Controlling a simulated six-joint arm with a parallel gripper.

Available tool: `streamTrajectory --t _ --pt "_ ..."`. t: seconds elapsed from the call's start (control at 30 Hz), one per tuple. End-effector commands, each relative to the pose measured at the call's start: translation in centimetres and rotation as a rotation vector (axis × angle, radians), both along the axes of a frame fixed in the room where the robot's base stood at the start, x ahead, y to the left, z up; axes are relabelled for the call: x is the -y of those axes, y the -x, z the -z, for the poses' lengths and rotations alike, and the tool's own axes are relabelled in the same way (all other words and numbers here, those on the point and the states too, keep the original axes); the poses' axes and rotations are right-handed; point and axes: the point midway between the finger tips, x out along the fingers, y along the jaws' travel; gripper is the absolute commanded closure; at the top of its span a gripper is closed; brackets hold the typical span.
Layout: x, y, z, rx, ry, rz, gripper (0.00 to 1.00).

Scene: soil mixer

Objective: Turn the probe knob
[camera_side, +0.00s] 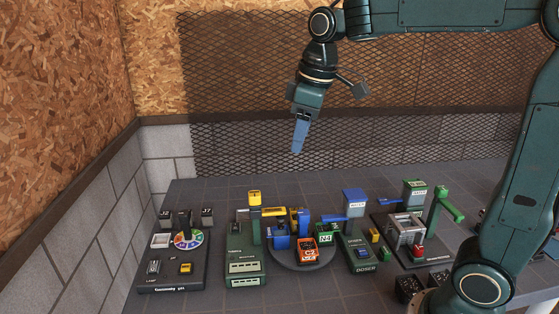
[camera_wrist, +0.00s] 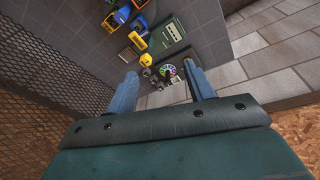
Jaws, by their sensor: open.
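My gripper (camera_side: 297,148) hangs high above the back of the table, fingers pointing down, empty. In the wrist view its two blue fingers (camera_wrist: 163,76) are spread wide apart. A dark panel (camera_side: 170,283) at the table's left carries a multicoloured wheel (camera_side: 188,239), a white square dish (camera_side: 161,240), a small dark fitting (camera_side: 153,267) and a yellow button-like part (camera_side: 185,268). The wheel also shows small between the fingers in the wrist view (camera_wrist: 167,70), far below them. I cannot tell which part is the probe knob; its label is too small to read.
A green machine (camera_side: 245,267) and a round turntable with coloured blocks (camera_side: 302,262) stand mid-table. A doser station (camera_side: 361,255) and a frame with a green post (camera_side: 437,210) stand to the right. Mesh fencing (camera_side: 230,100) lines the back. The air around my gripper is clear.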

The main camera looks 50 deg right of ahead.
Motion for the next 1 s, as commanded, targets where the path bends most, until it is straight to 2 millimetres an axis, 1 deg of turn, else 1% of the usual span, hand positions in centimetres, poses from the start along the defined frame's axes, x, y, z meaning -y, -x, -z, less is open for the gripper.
streamTrajectory --t 0.03,0.27,0.47,0.6,0.7,0.8,1.0 --pt "0.2 -1.3 0.3 -0.018 0.005 -0.020 0.47" --pt "1.1 -6.4 1.6 -0.085 0.022 -0.123 0.47" --pt "1.8 -10.6 3.5 -0.144 0.031 -0.216 0.47" --pt "2.4 -13.2 5.3 -0.182 0.034 -0.280 0.47" --pt "2.8 -14.7 6.4 -0.205 0.034 -0.318 0.47" --pt "3.1 -15.8 7.4 -0.220 0.033 -0.347 0.47" --pt "3.3 -16.6 8.2 -0.236 0.033 -0.374 0.47"
